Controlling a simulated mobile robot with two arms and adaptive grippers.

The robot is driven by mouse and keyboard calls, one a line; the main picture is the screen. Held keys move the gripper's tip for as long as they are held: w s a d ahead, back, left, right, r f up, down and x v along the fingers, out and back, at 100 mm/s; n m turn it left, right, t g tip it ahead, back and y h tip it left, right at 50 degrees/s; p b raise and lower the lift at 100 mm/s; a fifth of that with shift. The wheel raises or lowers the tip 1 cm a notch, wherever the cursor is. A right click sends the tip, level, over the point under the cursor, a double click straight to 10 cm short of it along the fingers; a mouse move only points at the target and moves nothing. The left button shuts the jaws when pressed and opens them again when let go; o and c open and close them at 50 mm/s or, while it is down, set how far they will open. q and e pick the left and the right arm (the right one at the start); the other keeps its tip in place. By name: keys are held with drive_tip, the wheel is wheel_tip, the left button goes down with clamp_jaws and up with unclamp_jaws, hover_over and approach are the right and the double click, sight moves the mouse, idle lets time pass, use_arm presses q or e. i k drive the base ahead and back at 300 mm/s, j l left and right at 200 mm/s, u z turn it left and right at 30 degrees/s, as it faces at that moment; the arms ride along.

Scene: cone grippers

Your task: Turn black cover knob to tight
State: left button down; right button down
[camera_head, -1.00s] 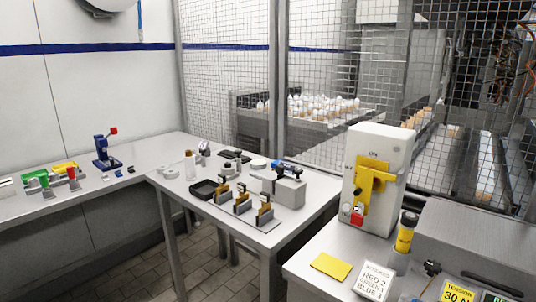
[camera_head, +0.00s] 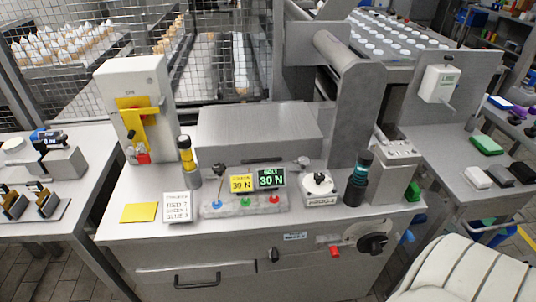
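Several black knobs show on the grey machine bench (camera_head: 225,240), and I cannot tell for certain which one the task calls the cover knob. A large round black knob (camera_head: 373,243) sits on the front face at the right. A smaller black knob (camera_head: 274,254) sits on the front panel left of it. A white round dial (camera_head: 319,185) with a small dark centre knob stands on the bench top. Whether any knob is tight cannot be seen. Neither of my grippers is in view.
A red piece (camera_head: 335,252) sticks out between the front knobs. On top are a yellow display (camera_head: 241,184), a green display (camera_head: 271,178), a white card (camera_head: 177,207), a yellow-banded post (camera_head: 187,158) and a black-and-teal post (camera_head: 357,178). A drawer handle (camera_head: 197,281) is below.

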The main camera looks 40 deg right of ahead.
sight(219, 169)
drive_tip(key=i+l+z, duration=0.1)
drive_tip(key=z, duration=0.4)
drive_tip(key=i+l+z, duration=0.1)
drive_tip(key=z, duration=0.4)
drive_tip(key=j+u, duration=0.45)
drive_tip(key=j, duration=0.85)
